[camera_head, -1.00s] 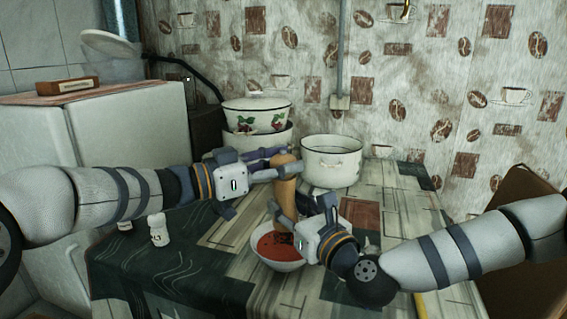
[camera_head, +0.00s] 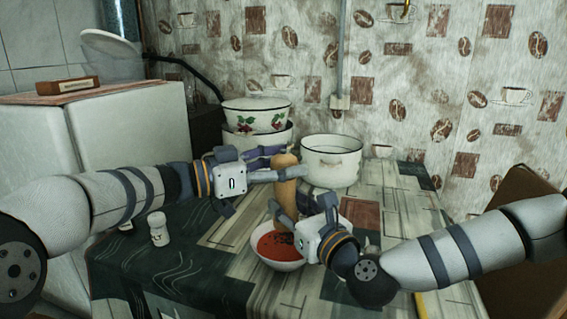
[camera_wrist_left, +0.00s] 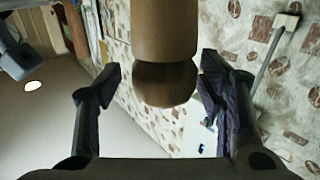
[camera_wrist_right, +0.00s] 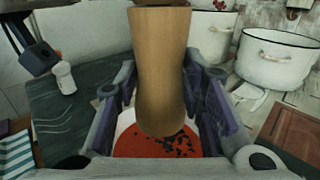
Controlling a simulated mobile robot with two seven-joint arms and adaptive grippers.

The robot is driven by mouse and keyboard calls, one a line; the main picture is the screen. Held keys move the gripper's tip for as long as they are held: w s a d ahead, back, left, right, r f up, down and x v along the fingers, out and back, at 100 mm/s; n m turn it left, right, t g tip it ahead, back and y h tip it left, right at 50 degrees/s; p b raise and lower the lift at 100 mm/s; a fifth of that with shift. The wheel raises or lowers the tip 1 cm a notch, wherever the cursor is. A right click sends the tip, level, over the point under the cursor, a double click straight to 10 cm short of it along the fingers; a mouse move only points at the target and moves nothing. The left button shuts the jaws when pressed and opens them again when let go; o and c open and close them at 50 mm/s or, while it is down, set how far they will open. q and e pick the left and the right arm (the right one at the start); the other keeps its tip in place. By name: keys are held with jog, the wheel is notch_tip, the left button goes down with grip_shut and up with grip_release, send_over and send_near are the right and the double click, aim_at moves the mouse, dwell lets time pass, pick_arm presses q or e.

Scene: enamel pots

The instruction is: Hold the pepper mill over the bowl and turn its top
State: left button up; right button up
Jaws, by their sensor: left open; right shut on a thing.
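The wooden pepper mill (camera_head: 285,187) is upright above the white bowl (camera_head: 293,267) of red soup. Dark specks lie on the soup, seen clearly in the right wrist view (camera_wrist_right: 172,146). My right gripper (camera_head: 284,214) is shut on the mill's lower body; its fingers flank the mill in the right wrist view (camera_wrist_right: 160,90). My left gripper (camera_head: 278,165) is open at the mill's top. In the left wrist view, the mill's rounded top (camera_wrist_left: 165,83) sits between the spread fingers, with visible gaps at both sides.
A white pot (camera_head: 331,165) and stacked enamel pots (camera_head: 257,116) stand behind the mill. A white shaker (camera_head: 158,230) stands at left, with another partly hidden by my left arm.

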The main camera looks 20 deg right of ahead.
pick_arm(q)
jog(key=shift+a, duration=0.1)
jog(key=s+a, duration=0.1)
jog(key=a, duration=1)
jog(key=shift+s+a, duration=0.3)
jog(key=shift+a, duration=0.05)
